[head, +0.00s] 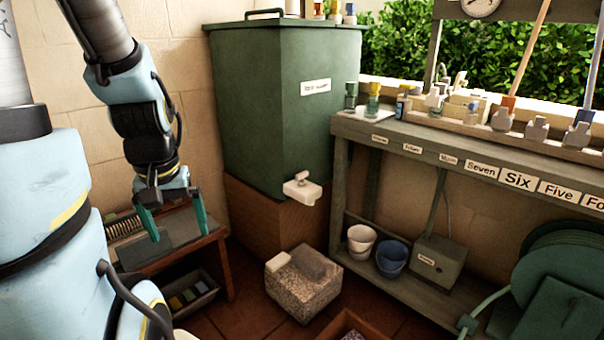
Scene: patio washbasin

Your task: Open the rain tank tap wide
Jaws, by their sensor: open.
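The green rain tank (265,110) stands on a brown wooden base in the corner, with a white label on its front. Its tap (302,188) is a pale white fitting low on the tank near the front corner, with a small handle on top. How far the tap is turned is too small to tell, and no water stream shows. My gripper (178,228) points down to the left of the tank, its two green fingers apart and empty. It is well away from the tap, above a low wooden table.
The low table (190,243) is at left. A long labelled shelf (420,150) with bottles stands at right, with a white pot (361,240) and a blue pot (392,258) beneath. A hose reel (560,285) is at far right.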

